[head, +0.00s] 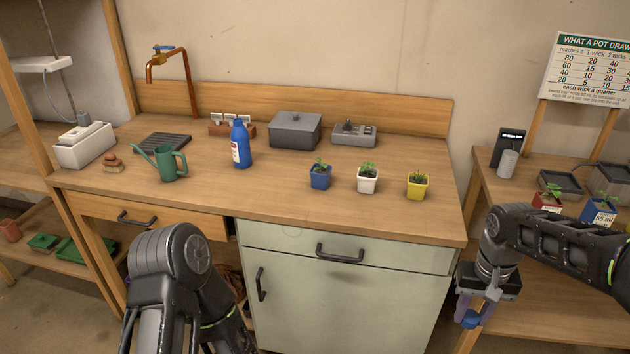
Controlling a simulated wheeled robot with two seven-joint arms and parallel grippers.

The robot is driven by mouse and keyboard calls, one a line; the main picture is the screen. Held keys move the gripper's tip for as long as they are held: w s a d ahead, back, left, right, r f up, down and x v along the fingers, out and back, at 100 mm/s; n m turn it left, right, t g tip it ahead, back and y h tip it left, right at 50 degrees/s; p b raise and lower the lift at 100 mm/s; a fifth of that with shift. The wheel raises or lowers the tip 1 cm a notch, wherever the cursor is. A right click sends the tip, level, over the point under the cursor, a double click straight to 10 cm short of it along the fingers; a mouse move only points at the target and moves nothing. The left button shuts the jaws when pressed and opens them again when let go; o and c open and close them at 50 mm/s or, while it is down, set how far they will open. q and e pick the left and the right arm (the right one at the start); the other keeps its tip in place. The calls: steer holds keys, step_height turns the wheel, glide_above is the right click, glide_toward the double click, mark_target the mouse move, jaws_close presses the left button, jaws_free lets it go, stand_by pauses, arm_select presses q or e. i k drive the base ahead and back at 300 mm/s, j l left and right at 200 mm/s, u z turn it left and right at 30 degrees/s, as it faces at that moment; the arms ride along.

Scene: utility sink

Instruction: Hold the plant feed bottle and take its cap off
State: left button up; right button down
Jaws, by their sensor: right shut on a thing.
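The plant feed bottle (241,146) is blue with a white and red label. It stands upright on the wooden counter, left of centre, with no gripper near it. Its top is blue and small in this view; I cannot tell whether a cap is on it. My right gripper (470,312) points down in front of the counter's right end, far from the bottle. It is shut on a small blue thing (471,320), partly hidden by the fingers, that I cannot identify for certain. My left arm enters at the bottom left; its gripper is out of view.
A green watering can (170,163) stands close left of the bottle. A grey box (295,132) is behind it. Blue, white and yellow plant pots (367,180) stand to its right. The counter (290,200) is clear in front. A side table (480,200) stands at right.

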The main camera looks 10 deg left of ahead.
mark_target(239, 136)
steer(key=u, duration=1.9)
steer(key=i+l, duration=0.45)
steer(key=i, duration=0.15)
